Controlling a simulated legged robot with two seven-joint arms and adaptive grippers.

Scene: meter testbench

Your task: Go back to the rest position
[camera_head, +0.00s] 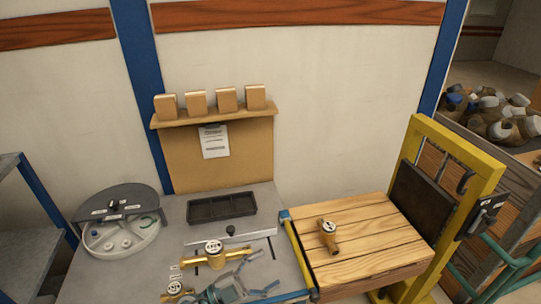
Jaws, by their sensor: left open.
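My left gripper (258,274) is low in the view over the grey testbench (180,215). Its fingers are spread and point to the right, with nothing seen between them. A brass meter with a white dial (213,248) lies on the bench just above the gripper in the picture. A second brass meter (175,291) shows at the bottom edge, left of the gripper and partly cut off. A third brass meter (328,236) sits on the wooden pallet table (375,222) at the right, apart from the gripper. My right gripper is not in view.
A black divided tray (221,207) and a round grey case (120,238) stand on the bench. A yellow frame (462,150) rises at the right of the wooden table. A yellow and blue bar (298,254) lies between bench and table. A shelf (214,117) holds several boxes.

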